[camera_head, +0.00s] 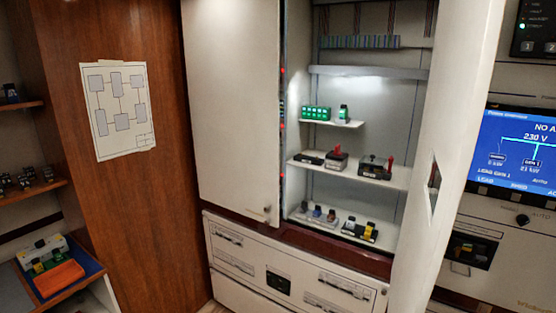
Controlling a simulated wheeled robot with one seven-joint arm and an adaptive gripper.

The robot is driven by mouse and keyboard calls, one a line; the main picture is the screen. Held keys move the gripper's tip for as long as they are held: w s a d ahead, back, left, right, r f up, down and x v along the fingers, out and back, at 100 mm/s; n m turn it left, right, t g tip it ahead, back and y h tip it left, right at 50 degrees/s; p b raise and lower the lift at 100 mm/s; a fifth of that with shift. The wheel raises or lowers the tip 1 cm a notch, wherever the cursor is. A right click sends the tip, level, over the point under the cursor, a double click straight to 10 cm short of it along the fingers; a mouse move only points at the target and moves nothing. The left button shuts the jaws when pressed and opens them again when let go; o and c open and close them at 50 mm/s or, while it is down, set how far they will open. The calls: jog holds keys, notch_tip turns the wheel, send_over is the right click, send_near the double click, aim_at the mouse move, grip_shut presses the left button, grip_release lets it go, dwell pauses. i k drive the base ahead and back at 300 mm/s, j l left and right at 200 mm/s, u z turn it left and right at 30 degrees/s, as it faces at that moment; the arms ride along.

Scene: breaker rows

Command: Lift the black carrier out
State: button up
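The open cabinet (350,90) holds several small devices on white shelves. On the bottom level, a black carrier (349,236) bears yellow and dark blocks near the right side. To its left, a paler carrier (303,216) bears several small coloured blocks. On the middle shelf (393,180) are a flat black piece (311,160), a dark unit with a red upright (336,160) and a larger dark unit with a red upright (373,170). I cannot tell for certain which one the task means. My gripper is not in view.
The left cabinet door (235,100) is white and shut. A tall white panel (425,230) at right borders the opening. A small upper shelf (345,124) holds green items. Left, a low shelf holds a blue tray (87,263) with an orange box (60,280).

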aim_at(303, 207)
jog(key=k+l+z, duration=0.1)
jog(key=k+l, duration=0.6)
jog(key=i+j+u, duration=0.15)
jog(key=i+j, duration=0.15)
jog(key=i, duration=0.15)
jog(key=i+j+u, duration=0.15)
jog(key=i, duration=0.3)
jog(key=i+j+u, duration=0.15)
jog(key=i+j, duration=0.15)
jog(key=i, duration=0.2)
jog(key=i+j+u, duration=0.1)
jog(key=i, duration=0.55)
jog(key=i+j+u, duration=0.1)
jog(key=i+j, duration=0.15)
jog(key=i, duration=0.4)
